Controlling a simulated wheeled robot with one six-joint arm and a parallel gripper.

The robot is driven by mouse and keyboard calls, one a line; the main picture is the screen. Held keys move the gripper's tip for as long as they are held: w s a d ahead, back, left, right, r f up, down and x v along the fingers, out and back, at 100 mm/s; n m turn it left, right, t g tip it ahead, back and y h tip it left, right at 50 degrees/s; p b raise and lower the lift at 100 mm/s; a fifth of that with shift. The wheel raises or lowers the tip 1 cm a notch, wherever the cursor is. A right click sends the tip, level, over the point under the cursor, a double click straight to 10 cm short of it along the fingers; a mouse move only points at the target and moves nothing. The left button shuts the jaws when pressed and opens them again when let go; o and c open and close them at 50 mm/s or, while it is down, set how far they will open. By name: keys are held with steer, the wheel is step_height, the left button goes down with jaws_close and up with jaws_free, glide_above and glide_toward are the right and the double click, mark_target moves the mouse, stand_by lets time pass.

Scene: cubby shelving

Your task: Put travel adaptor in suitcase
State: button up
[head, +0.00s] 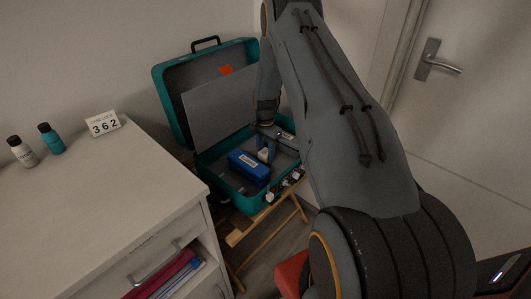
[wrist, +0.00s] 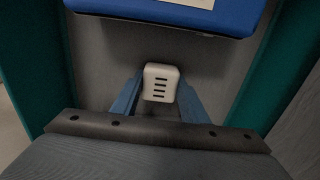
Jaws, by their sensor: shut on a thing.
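The travel adaptor (wrist: 160,83) is a small white block with dark slots, held between the two blue fingers of my gripper (wrist: 156,98) in the wrist view. It also shows small and white in the head view (head: 264,155), with my gripper (head: 267,150) at it. The suitcase (head: 213,172) is teal with a grey lining and stands open, its lid tilted up at the back. My gripper is shut on the adaptor within the suitcase's open base. I cannot tell whether the adaptor touches the suitcase floor.
A blue case (head: 249,167) lies in the suitcase beside the adaptor. The suitcase rests on a wooden folding stand (head: 262,222). A white dresser (head: 95,200) at left carries two small bottles and a number sign (head: 103,124). A door (head: 460,110) is at right.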

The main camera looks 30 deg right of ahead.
mark_target(265, 152)
steer(key=shift+f, duration=0.1)
steer(key=o, duration=0.6)
steer(key=shift+f, duration=0.1)
steer(key=o, duration=0.5)
step_height(265, 152, up, 12)
steer(key=b, duration=0.2)
steer(key=s+a+r+n, duration=0.3)
steer(key=s+a+r, duration=0.2)
steer(key=a+r, duration=0.15)
steer(key=s+a+r+n, duration=0.3)
steer(key=s+a, duration=0.1)
steer(key=s, duration=0.5)
steer(key=s+a+r+n, duration=0.3)
steer(key=s+a+n, duration=0.1)
steer(key=s, duration=0.5)
steer(key=s+a+r+n, duration=0.2)
steer(key=s+a, duration=0.3)
steer(key=s, duration=0.5)
steer(key=shift+a+r+n, duration=0.2)
steer(key=shift+r+n, duration=0.2)
steer(key=shift+n, duration=0.5)
